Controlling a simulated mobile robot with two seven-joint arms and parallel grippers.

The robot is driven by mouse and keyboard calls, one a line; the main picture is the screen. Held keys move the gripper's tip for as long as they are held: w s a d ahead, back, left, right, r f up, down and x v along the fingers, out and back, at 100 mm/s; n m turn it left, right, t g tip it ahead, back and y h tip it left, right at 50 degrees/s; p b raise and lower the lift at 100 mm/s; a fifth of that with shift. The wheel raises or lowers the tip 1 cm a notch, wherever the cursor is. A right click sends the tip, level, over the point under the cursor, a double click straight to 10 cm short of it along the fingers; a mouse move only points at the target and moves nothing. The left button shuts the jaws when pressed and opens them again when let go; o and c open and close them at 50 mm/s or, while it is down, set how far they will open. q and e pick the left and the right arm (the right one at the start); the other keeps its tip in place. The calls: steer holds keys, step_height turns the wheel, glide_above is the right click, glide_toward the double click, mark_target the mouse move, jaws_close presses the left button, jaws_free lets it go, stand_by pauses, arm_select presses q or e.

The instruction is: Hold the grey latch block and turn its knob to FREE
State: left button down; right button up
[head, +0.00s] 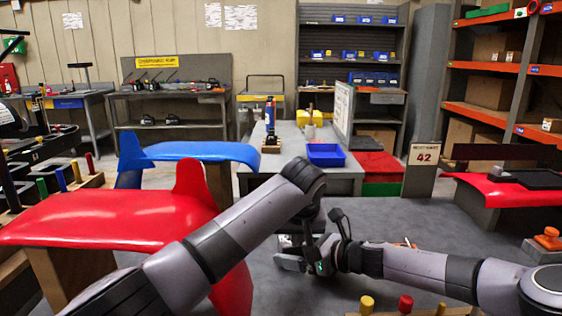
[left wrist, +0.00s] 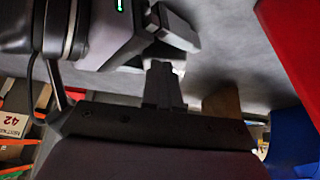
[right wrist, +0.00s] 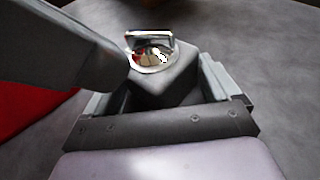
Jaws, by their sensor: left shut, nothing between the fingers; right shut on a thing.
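The grey latch block (right wrist: 168,88) sits between the fingers of my right gripper (right wrist: 160,84), which is shut on it. A shiny round plate with a bar-like knob (right wrist: 150,48) is on the block's far end. No marking on it is readable, so I cannot tell the knob's setting. My left gripper (left wrist: 163,68) is shut and empty, its fingertips close to the block and knob; I cannot tell whether they touch. The left gripper also reaches in from the left in the right wrist view (right wrist: 95,68). In the head view the block is mostly hidden behind my arms.
A red kart panel (head: 120,218) on a stand is at the left, with a blue panel (head: 190,151) behind it. A grey table with a blue bin (head: 326,154) stands ahead. Another red panel (head: 500,200) is at the right. Grey floor is open below the grippers.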

arm_select(q)
steer(key=shift+w+a, duration=0.15)
steer(key=shift+w, duration=0.4)
stand_by(0.8)
steer(key=shift+a, duration=0.7)
stand_by(0.4)
steer(key=shift+s, duration=0.35)
steer(key=shift+r, duration=0.15)
step_height(320, 180, up, 6)
steer(key=shift+f, duration=0.15)
stand_by(0.4)
arm_select(e)
steer(key=o, duration=0.5)
